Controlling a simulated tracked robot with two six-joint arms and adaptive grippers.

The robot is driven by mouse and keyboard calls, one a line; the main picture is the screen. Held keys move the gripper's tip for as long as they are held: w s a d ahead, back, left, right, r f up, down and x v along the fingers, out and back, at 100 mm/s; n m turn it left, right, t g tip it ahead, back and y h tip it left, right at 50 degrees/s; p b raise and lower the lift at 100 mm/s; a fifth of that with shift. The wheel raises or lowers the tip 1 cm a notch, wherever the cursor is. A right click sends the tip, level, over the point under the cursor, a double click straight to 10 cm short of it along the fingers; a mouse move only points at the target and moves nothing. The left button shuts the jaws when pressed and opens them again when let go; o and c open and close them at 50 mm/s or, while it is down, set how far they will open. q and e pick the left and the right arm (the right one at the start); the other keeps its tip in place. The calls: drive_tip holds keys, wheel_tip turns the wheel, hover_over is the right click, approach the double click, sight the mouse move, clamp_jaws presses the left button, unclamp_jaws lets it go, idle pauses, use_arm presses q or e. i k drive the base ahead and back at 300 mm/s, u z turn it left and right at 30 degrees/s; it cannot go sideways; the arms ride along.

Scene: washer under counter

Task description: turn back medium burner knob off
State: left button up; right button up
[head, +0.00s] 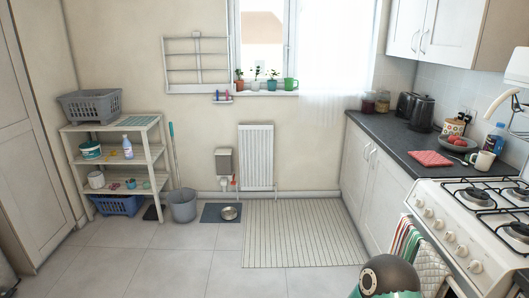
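The white gas stove (455,205) stands at the right, partly cut off by the frame edge. A row of several round pale knobs (450,236) runs along its sloping front panel. I cannot tell at this size which knob belongs to the back medium burner, or how any knob is turned. Dark burners with black pan supports (480,197) sit on the hob. No flame can be made out. Neither of my grippers can be identified in this view.
A striped towel (407,245) and a pale quilted cloth (431,270) hang at the stove front.

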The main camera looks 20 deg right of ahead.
sight(476, 266)
drive_tip(key=z, duration=0.45)
drive_tip(key=i, duration=1.25)
drive_tip(key=z, duration=1.1)
drive_tip(key=i, duration=0.6)
drive_tip(key=z, duration=0.25)
drive_tip(key=k, duration=0.9)
drive_tip(key=z, duration=0.2)
drive_tip(key=i, duration=0.85)
drive_tip(key=u, duration=0.1)
